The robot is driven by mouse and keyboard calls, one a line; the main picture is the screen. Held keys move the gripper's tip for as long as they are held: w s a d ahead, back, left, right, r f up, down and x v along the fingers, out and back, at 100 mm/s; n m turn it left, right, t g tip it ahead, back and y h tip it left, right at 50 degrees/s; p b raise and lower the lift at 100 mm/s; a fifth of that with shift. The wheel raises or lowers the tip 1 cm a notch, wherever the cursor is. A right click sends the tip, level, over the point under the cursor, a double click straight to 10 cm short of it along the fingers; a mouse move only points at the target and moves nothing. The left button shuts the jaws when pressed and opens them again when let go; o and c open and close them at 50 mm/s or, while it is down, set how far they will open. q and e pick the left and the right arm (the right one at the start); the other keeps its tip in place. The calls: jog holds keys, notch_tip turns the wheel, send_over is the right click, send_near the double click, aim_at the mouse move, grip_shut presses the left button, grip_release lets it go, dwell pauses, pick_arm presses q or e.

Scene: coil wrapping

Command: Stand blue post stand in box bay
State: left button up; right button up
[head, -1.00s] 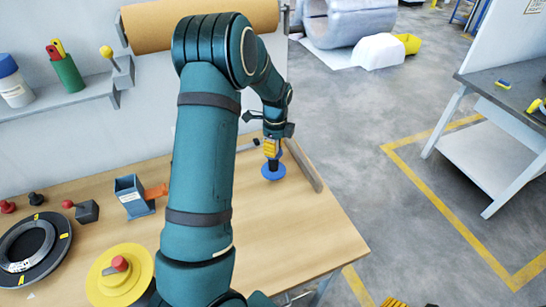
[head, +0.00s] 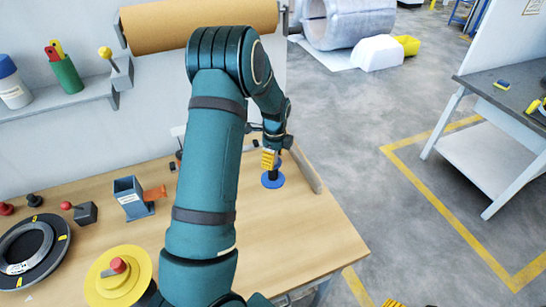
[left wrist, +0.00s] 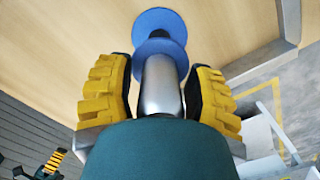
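The blue post stand (head: 273,181) has a round blue base and stands upright near the right end of the wooden table. In the left wrist view its base (left wrist: 150,20), a blue collar and a silver post show. My left gripper (head: 269,160) is above the base, with its yellow fingers on both sides of the post. A blue-grey open-topped box (head: 130,199) with an orange part stands left of my left arm. My right gripper (head: 393,303) barely shows at the bottom edge; its fingers cannot be read.
A yellow disc (head: 105,285) with a red knob and a dark ring (head: 30,250) lie at the left. The table's front right is bare. My left arm hides the middle.

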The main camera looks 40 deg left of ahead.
pick_arm(q)
jog(key=shift+r, duration=0.15)
jog(key=r, duration=1.2)
jog(key=shift+d+p, duration=0.25)
jog(key=shift+p, duration=0.1)
